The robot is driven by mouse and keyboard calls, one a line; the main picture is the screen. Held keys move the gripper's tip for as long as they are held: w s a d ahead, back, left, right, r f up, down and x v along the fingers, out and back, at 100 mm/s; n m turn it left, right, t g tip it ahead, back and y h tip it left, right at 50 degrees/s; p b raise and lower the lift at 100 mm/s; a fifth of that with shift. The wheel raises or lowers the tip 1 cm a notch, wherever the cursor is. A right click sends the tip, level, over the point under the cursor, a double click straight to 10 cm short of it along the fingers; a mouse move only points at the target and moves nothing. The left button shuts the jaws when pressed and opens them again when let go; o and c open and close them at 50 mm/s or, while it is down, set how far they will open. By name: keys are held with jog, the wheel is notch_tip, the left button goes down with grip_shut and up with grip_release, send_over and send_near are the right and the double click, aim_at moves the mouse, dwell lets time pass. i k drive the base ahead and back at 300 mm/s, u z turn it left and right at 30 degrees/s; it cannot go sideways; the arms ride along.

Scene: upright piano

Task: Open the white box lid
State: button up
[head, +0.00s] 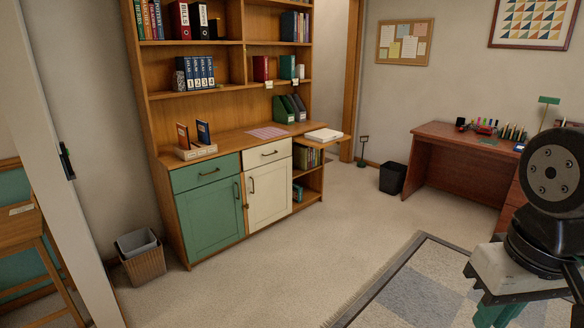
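A flat white object (323,134) lies on the top of the low open shelf at the right end of the wooden bookcase. It could be the white box with its lid down, but it is too small to tell a lid seam. Nothing lies on top of it. Parts of my own arm fill the right edge of the picture, far in front of the bookcase and apart from the white object.
The bookcase (225,138) has a green door (212,215) and a cream door (268,195), both shut. A wicker basket (145,264) stands at its left, a black bin (392,178) near the desk (440,133). Carpet before the bookcase is clear; a rug (410,285) lies in front.

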aim_at(324, 134)
jog(key=i, duration=4.6)
jog(key=u, duration=0.1)
